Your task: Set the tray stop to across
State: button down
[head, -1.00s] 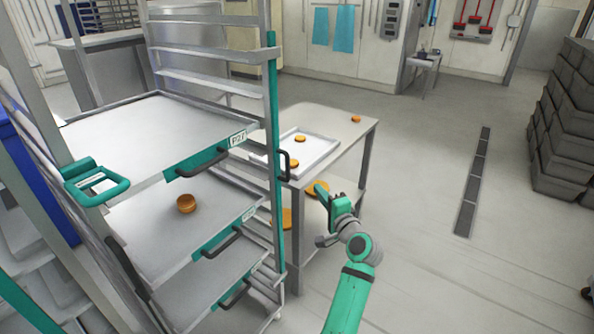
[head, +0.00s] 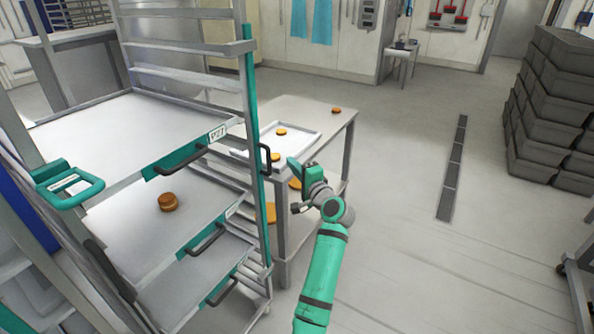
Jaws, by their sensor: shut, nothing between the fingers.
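A tall metal rack (head: 243,75) stands at left centre. A long teal bar (head: 251,115) runs upright along its right front post, with a black handle (head: 266,158) on its right side. This bar looks like the tray stop; it stands along the post, not across the tray fronts. A teal loop with a white label (head: 68,186) sits on the rack's left side; I cannot tell its function. My gripper (head: 295,168) is shut and empty, just right of the black handle in the picture; whether they touch is not clear.
The rack's trays (head: 120,130) have teal fronts and black handles; one holds a brown round (head: 168,202). A table (head: 335,122) behind my gripper bears a white tray (head: 300,150) and several orange rounds. Grey crates (head: 555,105) stand right.

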jog(key=shift+w+a, duration=0.25)
jog(key=shift+a, duration=0.55)
jog(key=shift+w+a, duration=0.25)
jog(key=shift+a, duration=0.55)
jog(key=shift+w+a, duration=0.25)
jog(key=shift+a, duration=0.55)
